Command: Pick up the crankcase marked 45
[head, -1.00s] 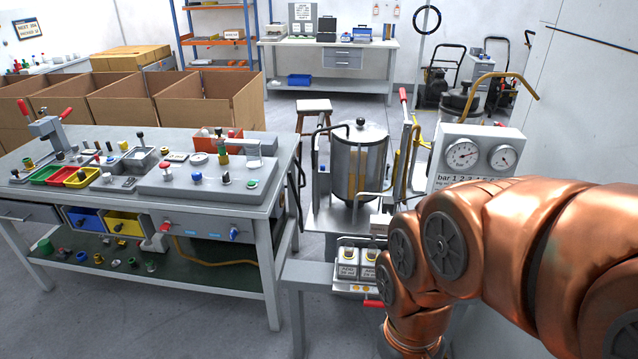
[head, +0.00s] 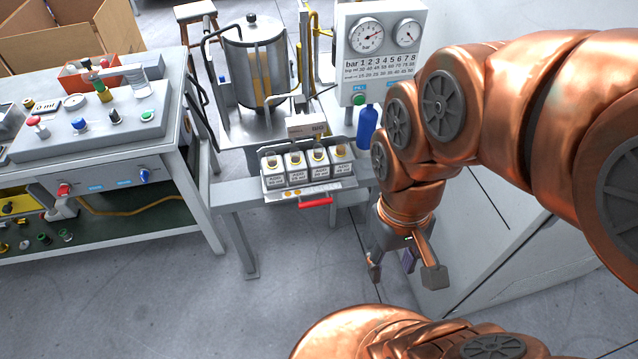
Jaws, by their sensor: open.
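Several small pale grey blocks with gold-coloured round tops, likely the crankcases (head: 297,170), stand in a row in a grey tray (head: 311,188) with a red handle. Each has a printed label on its front. The print is too small to read surely, so I cannot tell which one is marked 45. My gripper (head: 404,272) hangs to the right of the tray and lower in the picture, apart from it. Its fingers point down and are spread, with nothing between them.
A steel tank (head: 256,65) and a small white box (head: 306,126) stand behind the tray. A gauge panel (head: 381,52) and a blue bottle (head: 367,128) are to the right of these. A workbench (head: 130,155) is at left. Clear floor (head: 200,310) lies in front.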

